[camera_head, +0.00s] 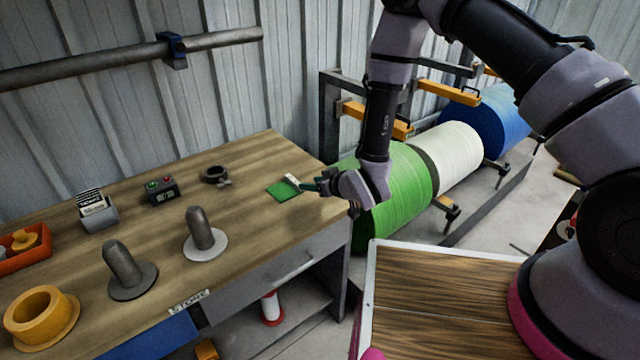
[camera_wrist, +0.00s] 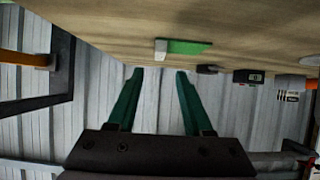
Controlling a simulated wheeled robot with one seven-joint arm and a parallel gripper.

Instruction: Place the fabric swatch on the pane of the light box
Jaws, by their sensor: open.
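The green fabric swatch (camera_head: 283,191) lies flat on the wooden bench near its right end. A small white piece (camera_head: 292,181) sits at the swatch's edge on my gripper's side. In the wrist view the swatch (camera_wrist: 190,47) shows as a thin green strip with the white piece (camera_wrist: 160,50) at its left end. My gripper (camera_head: 309,186) is just right of the swatch, low over the bench. Its green fingers (camera_wrist: 159,73) are apart with nothing between them, pointing toward the white piece. I cannot make out a light box pane in either view.
On the bench (camera_head: 250,155) stand a black ring (camera_head: 215,175), a button box (camera_head: 161,191), a card holder (camera_head: 97,210), two spindles, a yellow spool (camera_head: 40,316) and an orange tray (camera_head: 22,246). A white-edged wooden surface (camera_head: 440,290) is in front.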

